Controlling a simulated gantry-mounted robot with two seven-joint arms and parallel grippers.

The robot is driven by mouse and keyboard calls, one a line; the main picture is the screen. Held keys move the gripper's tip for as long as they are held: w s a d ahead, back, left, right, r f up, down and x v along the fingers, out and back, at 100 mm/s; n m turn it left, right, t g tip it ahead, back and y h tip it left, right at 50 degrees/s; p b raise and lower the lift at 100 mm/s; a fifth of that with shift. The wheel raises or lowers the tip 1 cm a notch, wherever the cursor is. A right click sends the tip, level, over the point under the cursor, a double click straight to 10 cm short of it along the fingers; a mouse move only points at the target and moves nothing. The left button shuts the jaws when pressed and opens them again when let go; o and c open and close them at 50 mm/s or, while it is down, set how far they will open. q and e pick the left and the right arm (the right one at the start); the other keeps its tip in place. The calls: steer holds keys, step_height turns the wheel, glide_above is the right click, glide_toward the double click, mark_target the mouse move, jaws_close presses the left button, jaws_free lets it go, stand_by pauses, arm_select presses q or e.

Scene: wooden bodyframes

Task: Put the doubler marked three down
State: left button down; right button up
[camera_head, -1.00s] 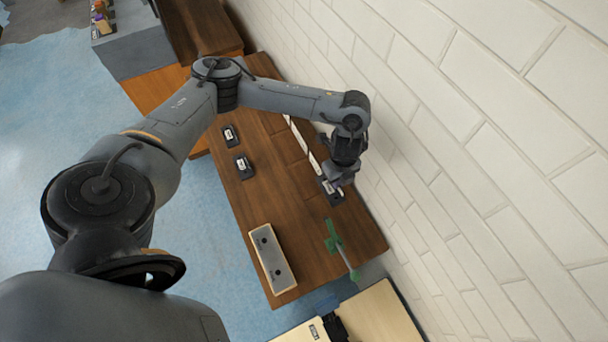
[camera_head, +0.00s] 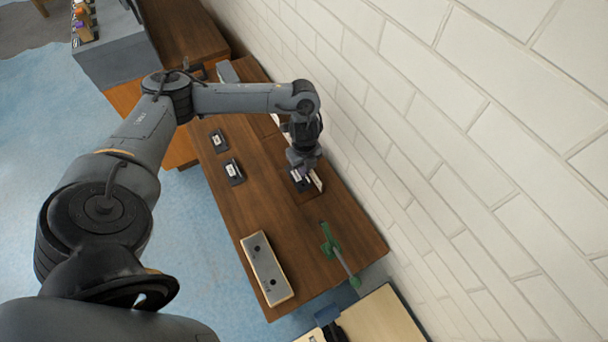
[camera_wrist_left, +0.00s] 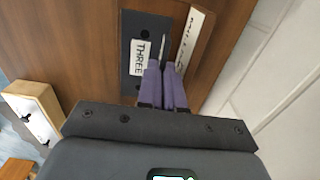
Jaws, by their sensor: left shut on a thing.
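The doubler marked three (camera_wrist_left: 137,70) is a dark flat plate with a white label reading THREE in the left wrist view. In the head view the doubler (camera_head: 300,184) shows as a small dark plate below my left gripper (camera_head: 303,167). My left gripper's purple fingers (camera_wrist_left: 163,72) are shut on it at its right side, around a thin upright part. The fingers hide part of the plate. Whether the plate touches the wood under it is hard to tell. My right gripper is out of view.
A white-labelled strip (camera_wrist_left: 194,38) lies close beside the doubler. Two dark labelled plates (camera_head: 218,140) (camera_head: 233,171) lie to the left on the wooden table (camera_head: 300,230). A white brick wall (camera_head: 480,150) borders the right.

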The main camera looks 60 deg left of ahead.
arm_select(q)
steer(key=shift+f, duration=1.95)
steer(key=shift+f+b, duration=0.15)
steer(key=shift+b, duration=0.15)
steer(key=c, duration=1.6)
jaws_free()
steer(key=shift+o, duration=0.2)
